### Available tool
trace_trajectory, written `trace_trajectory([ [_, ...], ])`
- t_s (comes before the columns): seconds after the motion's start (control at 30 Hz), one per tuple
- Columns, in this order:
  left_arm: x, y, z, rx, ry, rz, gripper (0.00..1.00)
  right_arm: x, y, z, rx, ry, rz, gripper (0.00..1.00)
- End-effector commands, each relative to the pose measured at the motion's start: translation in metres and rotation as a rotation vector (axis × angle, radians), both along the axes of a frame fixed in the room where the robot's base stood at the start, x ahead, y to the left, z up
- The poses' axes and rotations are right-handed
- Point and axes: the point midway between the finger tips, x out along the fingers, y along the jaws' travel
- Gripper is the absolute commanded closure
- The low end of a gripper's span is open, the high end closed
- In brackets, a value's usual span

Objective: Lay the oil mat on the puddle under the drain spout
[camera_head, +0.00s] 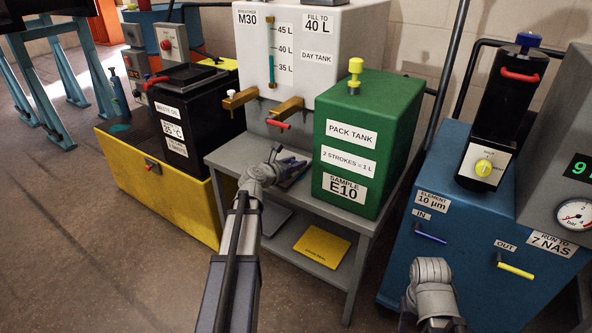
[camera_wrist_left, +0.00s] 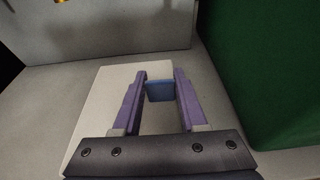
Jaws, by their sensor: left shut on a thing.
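The pale square oil mat (camera_wrist_left: 96,106) shows in the left wrist view under my left gripper (camera_wrist_left: 160,84), over the grey bench top. A blue tab (camera_wrist_left: 160,91) is pinched between the purple fingers, at the mat. Whether the mat fully touches the bench, I cannot tell. In the head view my left gripper (camera_head: 288,172) is at the bench, below the brass drain spout (camera_head: 287,108) with the red lever, and hides most of what it holds. I see no puddle. My right arm shows at the lower right, its gripper out of sight.
The green pack tank (camera_head: 362,140) stands close to the right of my left gripper. The white day tank (camera_head: 330,40) rises behind. A yellow sheet (camera_head: 322,245) lies on the lower shelf. A black waste oil container (camera_head: 190,125) in a yellow tray (camera_head: 165,200) is at left.

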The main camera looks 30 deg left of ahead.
Motion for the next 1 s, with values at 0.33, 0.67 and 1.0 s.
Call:
trace_trajectory([
  [0.33, 0.0019, 0.0003, -0.0044, 0.001, 0.000, 0.002, 1.00, 0.0000, 0.0002, -0.0044, 0.001, 0.000, 0.001, 0.50],
  [0.67, 0.0018, 0.0003, -0.0058, 0.001, 0.000, 0.002, 0.31, 0.0000, 0.0002, -0.0058, 0.001, 0.001, 0.002, 0.50],
  [1.0, 0.0018, 0.0003, -0.0016, 0.000, 0.000, 0.001, 0.28, 0.0000, 0.0001, -0.0015, 0.001, 0.000, 0.001, 0.50],
])
